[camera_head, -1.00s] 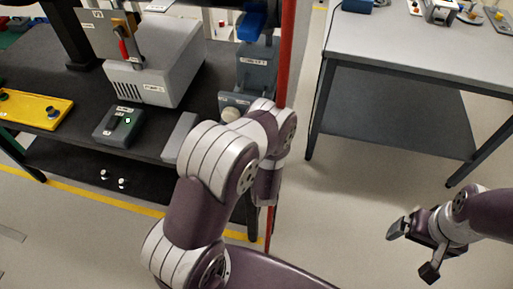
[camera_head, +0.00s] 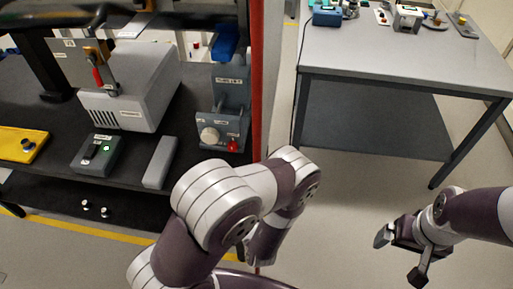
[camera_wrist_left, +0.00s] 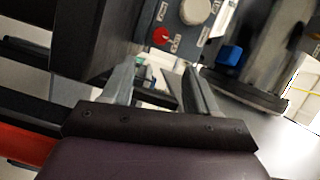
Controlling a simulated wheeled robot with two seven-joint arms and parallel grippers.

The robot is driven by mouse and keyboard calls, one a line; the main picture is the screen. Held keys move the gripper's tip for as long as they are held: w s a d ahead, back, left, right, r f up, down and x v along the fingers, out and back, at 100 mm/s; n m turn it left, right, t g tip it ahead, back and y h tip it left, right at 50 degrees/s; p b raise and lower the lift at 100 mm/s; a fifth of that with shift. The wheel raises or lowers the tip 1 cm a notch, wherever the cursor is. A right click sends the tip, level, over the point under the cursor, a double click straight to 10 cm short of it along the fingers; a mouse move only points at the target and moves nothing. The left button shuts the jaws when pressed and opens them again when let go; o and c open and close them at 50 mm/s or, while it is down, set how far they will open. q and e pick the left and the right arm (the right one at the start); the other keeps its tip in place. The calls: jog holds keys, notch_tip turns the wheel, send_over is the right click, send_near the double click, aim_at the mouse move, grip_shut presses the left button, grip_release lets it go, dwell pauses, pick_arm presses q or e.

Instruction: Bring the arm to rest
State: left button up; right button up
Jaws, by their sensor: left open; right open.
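My left arm comes up from the bottom centre of the head view and bends over beside the dark bench. Its gripper is hidden there behind my own arm links. In the left wrist view my left gripper (camera_wrist_left: 160,88) has its two fingers apart with nothing between them. Beyond its fingertips is a grey panel with a white knob and a red knob (camera_wrist_left: 162,37). My right gripper (camera_head: 402,256) is at the lower right of the head view. Its jaws are spread and empty, over bare floor.
The dark bench (camera_head: 30,100) holds a grey box instrument (camera_head: 140,90), a small control box (camera_head: 97,155) with a green light, and the knob panel (camera_head: 222,130). A red post (camera_head: 260,80) stands at its right end. A grey table (camera_head: 400,60) stands at the back right. Floor between is clear.

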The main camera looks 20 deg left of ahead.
pick_arm(q)
jog(key=w+d+r+n+g+h+p, duration=0.5)
jog(key=w+d+r+n+g+h, duration=0.1)
jog(key=d+r+n+h, duration=0.15)
jog(key=s+a+r+n+g+h+p, duration=0.1)
jog(key=s+r+g, duration=0.5)
jog(key=s+r, duration=0.7)
jog(key=s+a+h+p, duration=0.1)
jog(key=s+a, duration=0.1)
jog(key=shift+s+a+g+h, duration=0.15)
jog(key=shift+a+g+h, duration=0.15)
jog(key=shift+h, duration=0.05)
jog(key=shift+r, duration=0.1)
